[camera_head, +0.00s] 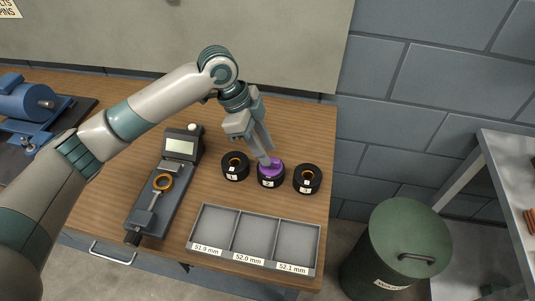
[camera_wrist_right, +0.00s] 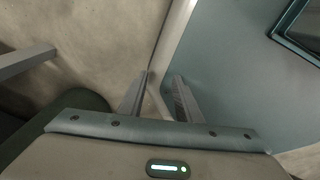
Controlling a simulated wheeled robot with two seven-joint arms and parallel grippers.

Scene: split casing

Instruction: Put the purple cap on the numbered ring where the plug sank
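The purple cap (camera_head: 266,179) sits on top of the middle one of three black rings. My left gripper (camera_head: 267,158) reaches down to the cap from above, with its fingertips at the raised grip on top. I cannot tell whether they are closed on it. The left ring (camera_head: 235,172) and the right ring (camera_head: 307,184) have orange-brown inner rims and small white number labels, too small to read. The inside of the middle ring is hidden under the cap. My right gripper (camera_wrist_right: 158,100) is open and empty, away from the table.
A gauge with a display (camera_head: 180,146) and a copper-coloured ring (camera_head: 163,182) stands left of the rings. A grey three-compartment tray (camera_head: 319,245), labelled 51.9, 52.0 and 52.1 mm, lies in front, empty. A green bin (camera_head: 405,235) stands right of the table.

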